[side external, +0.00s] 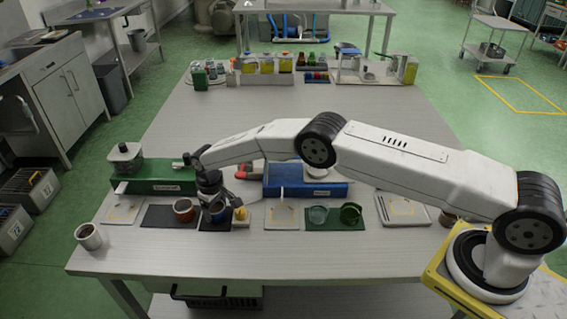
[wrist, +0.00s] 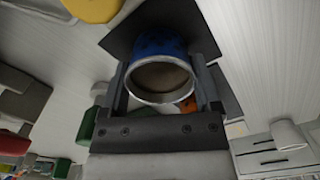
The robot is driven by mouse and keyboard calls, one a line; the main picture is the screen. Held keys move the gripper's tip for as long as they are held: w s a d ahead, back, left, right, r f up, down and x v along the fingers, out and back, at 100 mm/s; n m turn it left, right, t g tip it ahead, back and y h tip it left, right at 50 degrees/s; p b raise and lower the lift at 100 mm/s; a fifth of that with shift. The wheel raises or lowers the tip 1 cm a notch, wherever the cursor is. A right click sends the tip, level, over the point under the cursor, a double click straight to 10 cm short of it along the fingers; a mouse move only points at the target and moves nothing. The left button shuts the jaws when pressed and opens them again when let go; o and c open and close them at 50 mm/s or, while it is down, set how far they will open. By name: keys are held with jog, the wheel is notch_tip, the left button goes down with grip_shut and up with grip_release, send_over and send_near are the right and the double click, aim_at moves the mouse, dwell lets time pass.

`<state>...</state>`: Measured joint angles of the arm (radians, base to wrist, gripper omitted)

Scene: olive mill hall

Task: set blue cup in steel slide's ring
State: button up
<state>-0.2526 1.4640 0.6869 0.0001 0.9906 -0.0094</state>
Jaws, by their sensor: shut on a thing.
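The blue cup (side external: 219,214) is upright at a dark mat (side external: 213,226) near the front of the table. My gripper (side external: 214,196) reaches down over it, with its fingers on either side. In the wrist view the blue cup (wrist: 155,48) has a pale rim facing the camera, and my gripper (wrist: 162,82) is shut on it. I cannot tell whether its base touches the mat. A green slide unit (side external: 152,185) and a blue slide unit (side external: 320,189) stand behind; their labels are unreadable, and no steel ring can be made out.
A brown cup (side external: 184,206) stands close left of the blue cup and a yellow object (side external: 240,213) close right. A white cup (side external: 89,236) is at the front left corner. The table's middle is open.

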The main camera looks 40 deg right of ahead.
jog(key=shift+r, duration=0.3)
notch_tip(320, 180, up, 6)
dwell(1.1)
jog(key=shift+r, duration=0.1)
notch_tip(320, 180, up, 17)
jog(key=s+d, duration=0.4)
jog(key=d, duration=0.6)
jog(key=s+d, duration=0.3)
jog(key=d, duration=0.7)
jog(key=s+d, duration=0.4)
jog(key=d, duration=0.7)
notch_tip(320, 180, down, 11)
jog(key=shift+s+a, duration=0.15)
